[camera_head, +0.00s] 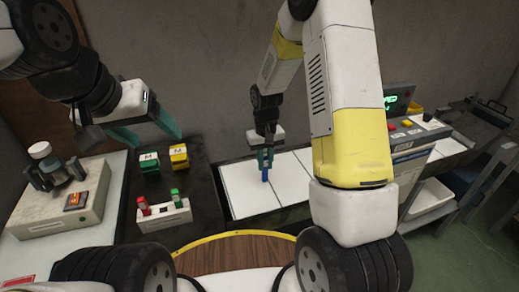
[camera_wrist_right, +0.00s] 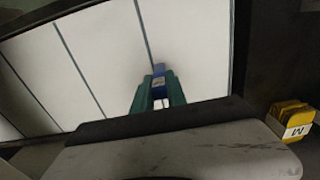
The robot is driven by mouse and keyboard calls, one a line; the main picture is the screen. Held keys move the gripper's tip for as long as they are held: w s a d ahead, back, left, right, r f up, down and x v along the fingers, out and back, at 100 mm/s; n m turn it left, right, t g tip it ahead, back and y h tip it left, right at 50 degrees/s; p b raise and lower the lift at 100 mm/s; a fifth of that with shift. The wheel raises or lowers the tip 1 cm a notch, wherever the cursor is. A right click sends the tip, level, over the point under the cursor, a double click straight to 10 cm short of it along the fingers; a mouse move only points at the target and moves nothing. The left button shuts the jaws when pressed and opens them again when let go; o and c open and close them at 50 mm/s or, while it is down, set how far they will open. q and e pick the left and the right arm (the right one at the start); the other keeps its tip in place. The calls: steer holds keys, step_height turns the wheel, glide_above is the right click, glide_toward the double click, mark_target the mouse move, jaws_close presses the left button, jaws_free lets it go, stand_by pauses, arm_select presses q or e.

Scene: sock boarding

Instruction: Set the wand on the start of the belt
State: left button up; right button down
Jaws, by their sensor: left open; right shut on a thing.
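The wand (camera_head: 265,175) is a small blue piece. My right gripper (camera_head: 266,155) is shut on it and points down over the white belt (camera_head: 245,195), near its left end. In the right wrist view the blue wand (camera_wrist_right: 159,71) shows between the teal fingers (camera_wrist_right: 158,92), in front of the white belt panels (camera_wrist_right: 100,60). I cannot tell whether the wand touches the belt. My left gripper (camera_head: 155,133) is open and empty, up at the left, above the dark table and away from the belt.
A green block (camera_head: 149,163) and a yellow block (camera_head: 179,157), each marked M, stand on the dark table (camera_head: 205,205). The yellow one also shows in the right wrist view (camera_wrist_right: 291,120). A white holder (camera_head: 165,216) has red and green pieces. A machine (camera_head: 408,140) stands over the belt's right part.

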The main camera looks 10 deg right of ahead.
steer(key=c, duration=1.3)
jaws_free()
steer(key=shift+f, duration=0.1)
steer(key=shift+c, duration=0.2)
step_height(320, 180, up, 12)
steer(key=shift+r, duration=0.1)
steer(key=s+d+r+t+y, duration=0.1)
steer(key=s+r+t, duration=0.2)
steer(key=s+r, duration=0.5)
steer(key=s+d+r+m+t+y, duration=0.1)
steer(key=s+d+r+t, duration=0.1)
steer(key=s+r, duration=0.6)
steer(key=s+t, duration=0.1)
steer(key=s, duration=0.4)
steer(key=shift+s+r+m, duration=0.15)
steer(key=shift+r+m, duration=0.05)
steer(key=shift+m, duration=0.1)
